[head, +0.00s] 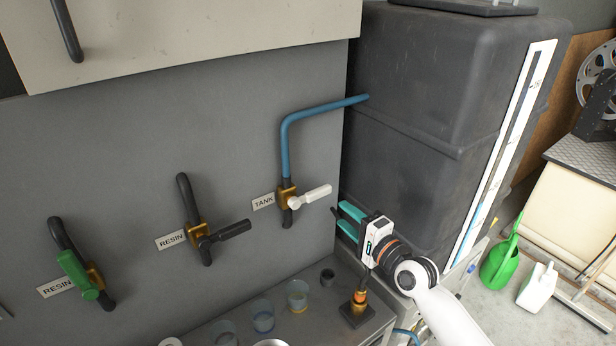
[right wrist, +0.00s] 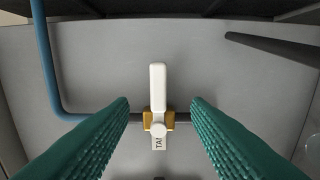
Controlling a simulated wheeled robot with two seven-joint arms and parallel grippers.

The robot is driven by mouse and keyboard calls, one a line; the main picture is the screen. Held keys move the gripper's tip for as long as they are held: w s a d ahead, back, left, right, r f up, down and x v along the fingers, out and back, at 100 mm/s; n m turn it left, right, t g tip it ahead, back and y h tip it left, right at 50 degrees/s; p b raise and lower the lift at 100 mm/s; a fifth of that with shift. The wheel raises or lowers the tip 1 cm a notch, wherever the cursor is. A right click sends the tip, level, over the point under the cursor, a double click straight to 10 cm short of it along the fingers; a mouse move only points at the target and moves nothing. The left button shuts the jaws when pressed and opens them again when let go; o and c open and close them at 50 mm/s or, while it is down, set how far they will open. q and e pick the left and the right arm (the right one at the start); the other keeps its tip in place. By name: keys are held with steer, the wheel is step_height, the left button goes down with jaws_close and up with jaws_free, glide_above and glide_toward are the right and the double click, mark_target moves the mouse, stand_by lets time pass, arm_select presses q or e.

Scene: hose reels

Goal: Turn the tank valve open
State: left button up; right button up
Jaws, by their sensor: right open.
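The tank valve is a brass body (head: 287,197) on a blue and dark pipe, with a white lever handle (head: 312,196) pointing right, across the upright pipe. A TANK label (head: 263,202) is to its left. My right gripper (head: 342,221) is open and empty, to the right of and a little below the handle, apart from it. In the right wrist view the white handle (right wrist: 158,92) lies between the two teal fingers (right wrist: 159,103), touching neither. The label there is partly hidden behind the handle. My left gripper is not in view.
Two RESIN valves, one with a black handle (head: 230,230) and one with a green handle (head: 77,274), are on the wall to the left. Several cups (head: 297,296) stand on the counter below. A big dark tank (head: 420,80) stands right of the valve.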

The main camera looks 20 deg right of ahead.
mark_target(320, 196)
steer(key=p+x, duration=0.1)
steer(key=x, duration=0.8)
steer(key=shift+w+a, duration=0.2)
steer(key=shift+w, duration=0.05)
steer(key=shift+w+a, duration=0.1)
steer(key=shift+w, duration=0.2)
steer(key=shift+w+a, duration=0.15)
steer(key=shift+w, duration=0.15)
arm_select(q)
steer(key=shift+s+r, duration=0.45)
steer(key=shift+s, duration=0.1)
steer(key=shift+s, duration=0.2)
arm_select(e)
steer(key=shift+w, duration=0.1)
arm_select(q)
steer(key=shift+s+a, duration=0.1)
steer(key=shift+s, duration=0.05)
arm_select(e)
jaws_close()
